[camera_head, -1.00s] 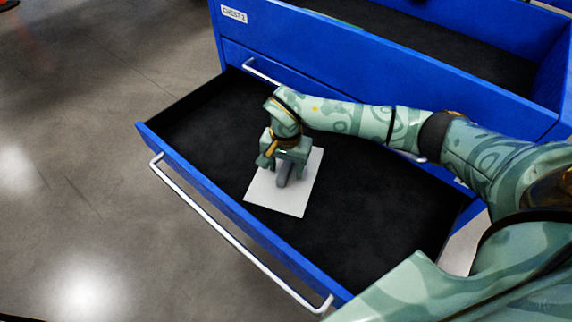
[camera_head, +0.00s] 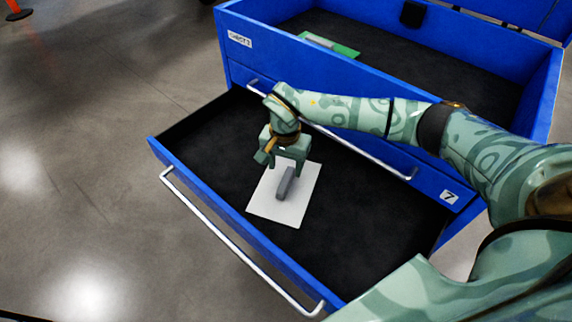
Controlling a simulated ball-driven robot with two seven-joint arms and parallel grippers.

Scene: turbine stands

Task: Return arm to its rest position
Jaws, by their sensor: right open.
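My right arm reaches in from the right over an open drawer. My right gripper (camera_head: 285,164) is open and empty, pointing down above a white sheet (camera_head: 300,203). A small grey bar-like object (camera_head: 286,183) lies on the sheet, just below and apart from the fingers as far as I can tell. The sheet lies on the dark floor of the open drawer (camera_head: 372,205). My left gripper is not in view.
The blue chest (camera_head: 300,62) has an open top with a green and white item (camera_head: 330,45) inside. A long handle (camera_head: 235,240) runs along the drawer front. Bare floor lies to the left.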

